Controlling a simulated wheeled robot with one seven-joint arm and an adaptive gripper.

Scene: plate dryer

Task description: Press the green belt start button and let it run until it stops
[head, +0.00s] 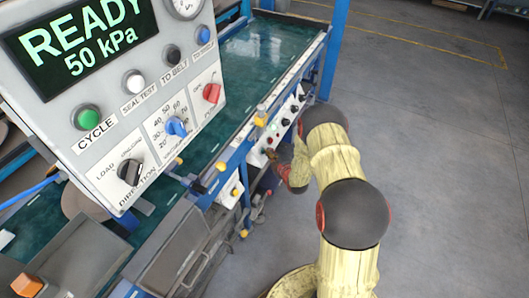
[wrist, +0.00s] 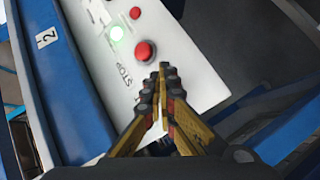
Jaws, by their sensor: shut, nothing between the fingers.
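A bright green lit round button or lamp (wrist: 116,33) sits on a white control panel (wrist: 205,85) in the wrist view. A large red button (wrist: 145,51) lies between it and my gripper, beside a label reading STOP. My gripper (wrist: 164,70) is shut and empty, with its fingertips close to the red button; I cannot tell whether they touch the panel. In the head view my gripper (head: 271,154) is small, at the side panel along the belt (head: 265,52). Whether the belt moves cannot be told.
A large console (head: 60,150) in the head view reads READY 50 kPa and has a green CYCLE button (head: 88,117), separate from the side panel. A smaller red button (wrist: 135,13) is near the green light. Blue frame parts (wrist: 60,80) border the panel. The floor at right is clear.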

